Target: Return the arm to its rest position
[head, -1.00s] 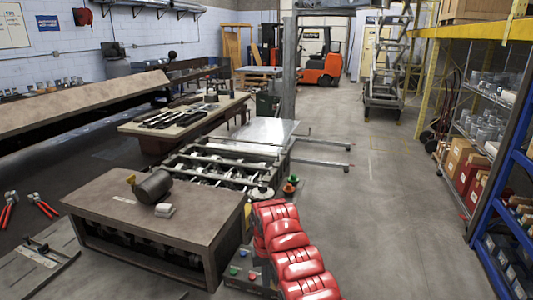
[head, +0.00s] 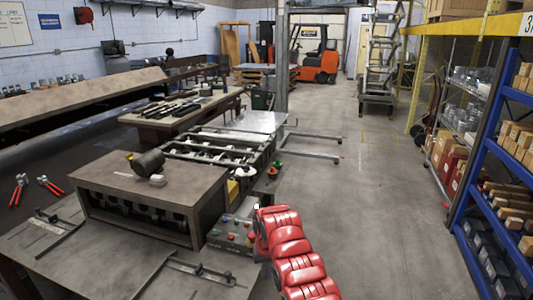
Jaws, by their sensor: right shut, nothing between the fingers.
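My right arm (head: 290,258), with red padded covers, comes in from the bottom and reaches up to the right side of the forming machine. My right gripper (head: 258,209) is at its far end, small and mostly hidden by the arm. It is shut and holds nothing. It is beside a grey control box (head: 233,236) with coloured buttons. My left gripper is not in view.
A brown-topped machine (head: 110,178) carries a dark cylinder (head: 148,162). Red-handled pliers (head: 50,185) lie at the left. A roller-frame machine (head: 218,148) stands behind. Blue shelving (head: 480,190) lines the right. The aisle floor (head: 375,220) between is clear.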

